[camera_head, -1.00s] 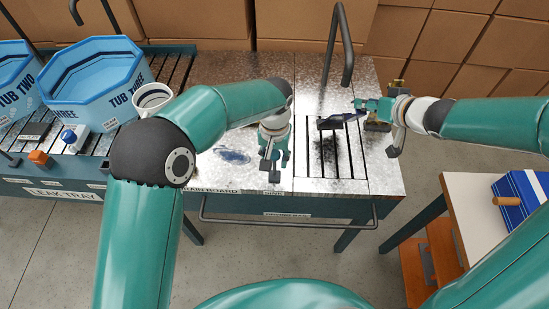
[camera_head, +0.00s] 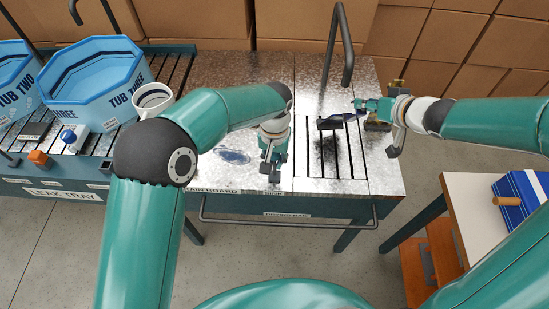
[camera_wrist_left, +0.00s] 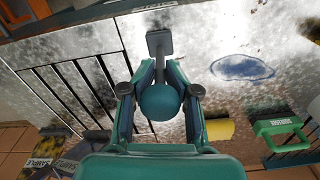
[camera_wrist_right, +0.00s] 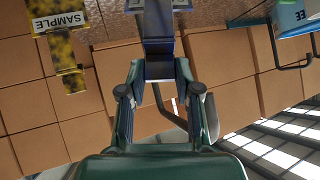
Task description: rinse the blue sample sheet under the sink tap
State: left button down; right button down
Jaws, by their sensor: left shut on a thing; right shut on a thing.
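The blue sample sheet (camera_head: 338,120) is a small dark blue piece in my right gripper (camera_head: 371,105), held above the slatted drain by the sink tap. In the right wrist view the sheet (camera_wrist_right: 158,70) shows edge-on between the fingers of the shut gripper (camera_wrist_right: 160,88). The sink tap (camera_head: 346,45) is a dark curved pipe with its outlet close above the sheet; I see no clear water stream. My left gripper (camera_head: 272,158) is shut on a teal round knob (camera_wrist_left: 160,101) with a grey stem and end block, over the front of the metal counter.
Blue tub three (camera_head: 95,85) and a white cup (camera_head: 152,98) stand on the left. A yellow-and-black sample (camera_wrist_right: 70,60) is behind my right gripper. A white side table (camera_head: 480,215) holds a blue box (camera_head: 520,195). Cardboard boxes (camera_head: 420,40) line the back.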

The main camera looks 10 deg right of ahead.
pick_arm(q)
jog(key=shift+r, duration=0.25)
jog(key=shift+s+a+t, duration=0.1)
jog(key=shift+s+t, duration=0.35)
jog(key=shift+t, duration=0.55)
jog(key=c, duration=1.3)
grip_release()
jog(key=shift+o, duration=0.9)
jog(key=shift+s, duration=0.15)
jog(key=shift+f, duration=0.15)
notch_tip(320, 180, up, 12)
jog(key=s, duration=0.1)
jog(key=shift+s+a, duration=0.25)
jog(key=shift+s, duration=0.15)
